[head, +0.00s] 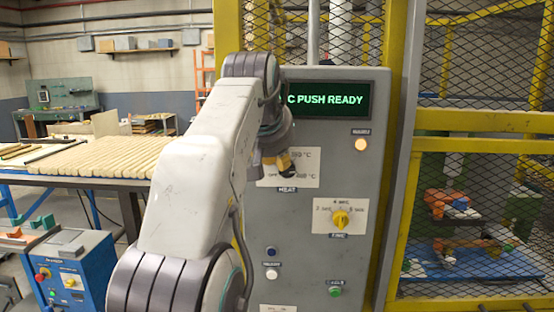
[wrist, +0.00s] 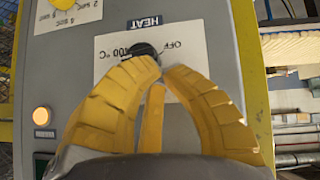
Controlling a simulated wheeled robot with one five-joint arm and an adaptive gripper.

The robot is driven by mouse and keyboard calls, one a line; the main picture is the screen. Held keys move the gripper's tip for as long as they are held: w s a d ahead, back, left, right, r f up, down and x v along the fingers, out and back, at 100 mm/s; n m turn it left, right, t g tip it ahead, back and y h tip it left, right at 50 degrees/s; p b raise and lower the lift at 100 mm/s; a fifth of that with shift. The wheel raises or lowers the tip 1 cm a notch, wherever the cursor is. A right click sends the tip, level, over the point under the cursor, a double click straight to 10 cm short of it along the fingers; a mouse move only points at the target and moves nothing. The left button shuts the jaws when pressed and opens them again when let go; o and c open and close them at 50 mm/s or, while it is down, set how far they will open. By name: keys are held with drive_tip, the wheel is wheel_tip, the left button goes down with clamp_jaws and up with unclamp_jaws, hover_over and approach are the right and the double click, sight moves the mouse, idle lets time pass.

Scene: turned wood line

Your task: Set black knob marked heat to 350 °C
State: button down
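The black heat knob (wrist: 147,49) sits on a white scale plate (wrist: 185,45) marked HEAT, which appears upside down in the wrist view. "OFF" and a figure ending in "00 °C" are readable there. The knob's pointer direction cannot be made out. My gripper (wrist: 163,66) has yellow ribbed fingers with their tips apart, close in front of the knob. The left fingertip overlaps the knob's lower edge in the picture; contact cannot be told. In the head view my gripper (head: 283,163) covers part of the scale plate, and the knob shows dark beside it.
The grey panel (head: 300,215) has a green display (head: 328,99) reading "C PUSH READY". A lit amber lamp (head: 361,144), a yellow time knob (head: 342,219) and a green button (head: 335,291) are on it. A yellow mesh fence (head: 480,120) stands right; wooden blanks (head: 95,158) lie left.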

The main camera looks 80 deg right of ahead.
sight(276, 180)
drive_tip(key=shift+f, duration=0.4)
drive_tip(key=shift+w+f, duration=0.15)
drive_tip(key=shift+f, duration=0.1)
drive_tip(key=shift+w+f+p, duration=0.3)
drive_tip(key=shift+f, duration=0.5)
idle(0.6)
drive_tip(key=shift+r, duration=0.15)
drive_tip(key=shift+s+r+p, duration=0.2)
drive_tip(key=shift+r+p, duration=0.5)
drive_tip(key=shift+p, duration=0.2)
drive_tip(key=shift+w, duration=0.15)
